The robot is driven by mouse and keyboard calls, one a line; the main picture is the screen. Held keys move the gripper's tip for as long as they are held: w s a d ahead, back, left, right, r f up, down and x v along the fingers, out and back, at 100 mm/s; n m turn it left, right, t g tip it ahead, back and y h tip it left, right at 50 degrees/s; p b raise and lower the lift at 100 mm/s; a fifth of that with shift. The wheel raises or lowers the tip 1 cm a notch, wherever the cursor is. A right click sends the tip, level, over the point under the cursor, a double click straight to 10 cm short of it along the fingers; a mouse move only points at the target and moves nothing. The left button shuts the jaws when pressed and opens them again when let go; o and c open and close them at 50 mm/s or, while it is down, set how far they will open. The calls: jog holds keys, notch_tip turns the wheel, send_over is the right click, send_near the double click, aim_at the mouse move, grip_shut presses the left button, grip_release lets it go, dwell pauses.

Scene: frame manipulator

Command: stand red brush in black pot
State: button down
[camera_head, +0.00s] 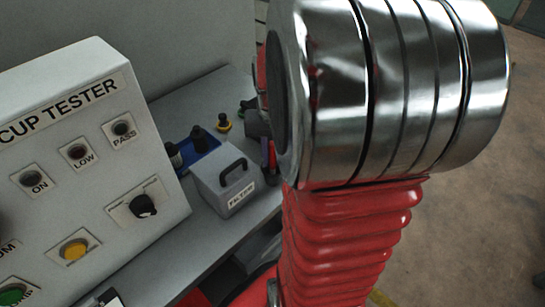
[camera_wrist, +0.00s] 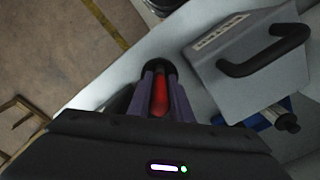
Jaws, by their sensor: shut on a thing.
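The red brush (camera_wrist: 160,97) is between the two purple fingers of my gripper (camera_wrist: 160,80) in the wrist view, and the gripper is shut on it. A dark round shape, seemingly the black pot (camera_wrist: 157,66), shows just past the fingertips. In the head view a bit of the red brush (camera_head: 272,155) shows beside my arm, above the dark pot (camera_head: 271,177). The brush's lower end is hidden, so I cannot tell whether it is inside the pot or only over it. My arm hides most of the gripper in the head view.
The grey filter box (camera_head: 224,183) with a black handle stands close by, left of the pot in the head view. Behind it is a blue holder (camera_head: 199,146) with black knobs. The big cup tester panel (camera_head: 85,150) fills the left. The bench edge is near.

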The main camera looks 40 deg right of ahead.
jog(key=shift+f, duration=0.35)
jog(key=c, duration=1.6)
grip_release()
jog(key=shift+f, duration=0.1)
notch_tip(320, 180, up, 12)
jog(key=shift+r, duration=0.15)
